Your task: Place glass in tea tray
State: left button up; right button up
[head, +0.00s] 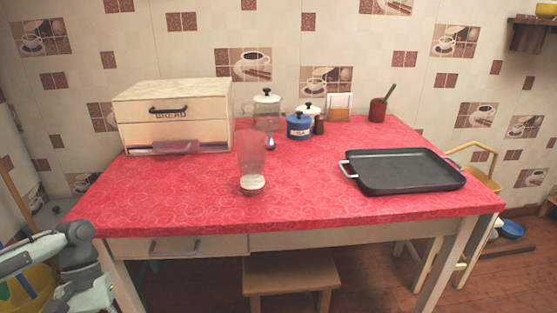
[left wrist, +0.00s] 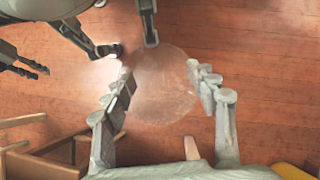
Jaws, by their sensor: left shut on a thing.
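A clear round glass (left wrist: 166,100) sits between the fingers of my left gripper (left wrist: 160,78) in the left wrist view. The gripper is shut on it, over the wooden floor. In the head view my left arm shows at the lower left, beside the table; I cannot make out the held glass there. The black tea tray (head: 405,172), with a light handle at each end, lies flat and empty on the right of the red table.
A tall clear vessel with a white bottom (head: 252,182) stands mid-table on the red oilcloth (head: 310,190). A bread box (head: 175,110) is at the back left. Jars (head: 299,126) and a red cup (head: 378,110) stand along the back. A stool (head: 290,270) is below the front edge.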

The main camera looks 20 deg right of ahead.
aim_at(429, 171)
jog(key=l, duration=0.55)
jog(key=k+l, duration=0.15)
jog(key=l, duration=1)
jog(key=k+l, duration=0.15)
jog(key=l, duration=1)
jog(key=k+u, duration=0.05)
